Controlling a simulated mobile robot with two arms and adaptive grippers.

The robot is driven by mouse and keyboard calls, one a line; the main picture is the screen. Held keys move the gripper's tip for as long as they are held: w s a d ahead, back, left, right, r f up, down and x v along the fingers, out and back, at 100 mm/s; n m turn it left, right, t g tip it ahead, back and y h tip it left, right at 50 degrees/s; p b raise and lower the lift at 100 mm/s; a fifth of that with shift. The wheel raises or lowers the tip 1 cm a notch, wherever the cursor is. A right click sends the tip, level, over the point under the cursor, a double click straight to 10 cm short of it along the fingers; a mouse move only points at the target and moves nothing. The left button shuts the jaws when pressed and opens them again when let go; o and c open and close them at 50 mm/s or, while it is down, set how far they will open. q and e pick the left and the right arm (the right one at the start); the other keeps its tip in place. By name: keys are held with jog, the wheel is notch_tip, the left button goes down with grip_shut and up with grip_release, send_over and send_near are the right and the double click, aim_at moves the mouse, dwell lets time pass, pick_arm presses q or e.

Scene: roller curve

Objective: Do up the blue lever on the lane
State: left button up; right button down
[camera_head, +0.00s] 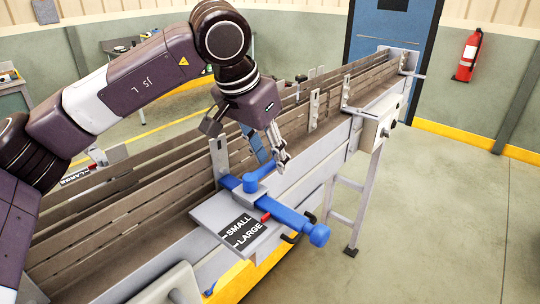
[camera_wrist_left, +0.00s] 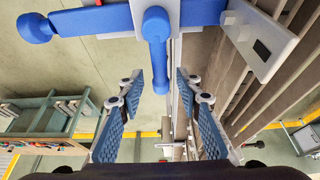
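The blue lever (camera_head: 256,180) is a short handle with a rounded end on a blue bar (camera_head: 290,217) beside the lane. The bar ends in a round knob and crosses a plate (camera_head: 208,213) marked SMALL and LARGE. My left gripper (camera_head: 273,157) is just above and behind the lever's free end. In the left wrist view my left gripper (camera_wrist_left: 158,88) is open, its blue-padded fingers wide apart. The lever (camera_wrist_left: 157,48) points into the gap between them, and no contact shows. The bar (camera_wrist_left: 98,18) runs across the top there. My right gripper is out of view.
The lane (camera_head: 130,204) has brown slatted walls and runs from bottom left to back right, near a blue door (camera_head: 390,40). A grey box (camera_head: 376,130) sits on its right side. A fire extinguisher (camera_head: 467,56) hangs on the wall. The floor at right is clear.

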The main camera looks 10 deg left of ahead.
aim_at(254, 173)
pick_arm(q)
jog(key=v, duration=1.2)
